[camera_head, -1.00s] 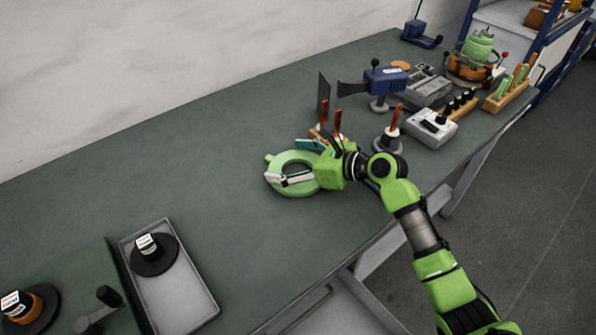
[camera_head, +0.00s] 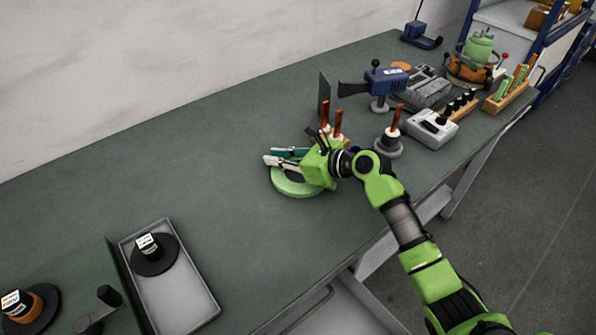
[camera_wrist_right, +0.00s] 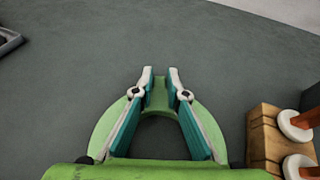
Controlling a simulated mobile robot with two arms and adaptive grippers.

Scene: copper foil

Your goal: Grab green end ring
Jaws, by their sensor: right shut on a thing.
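The green end ring (camera_head: 290,189) lies on or just above the grey-green workbench in the head view, with much of it hidden under my right gripper. My right gripper (camera_head: 271,158) reaches across it from the right. In the right wrist view, the ring (camera_wrist_right: 208,122) shows below the teal, pale-tipped fingers. My gripper (camera_wrist_right: 160,76) has its fingers on both sides of the ring's small tab (camera_wrist_right: 159,95) and is shut on it. I cannot tell whether the ring is lifted. My left gripper is not in view.
A wooden block with copper-coloured pieces (camera_wrist_right: 264,138) stands close to the right of the ring. A grey stand (camera_head: 388,146) is farther right. A pale tray (camera_head: 178,295) with a black spool (camera_head: 154,255) is at the front left. The bench between tray and ring is clear.

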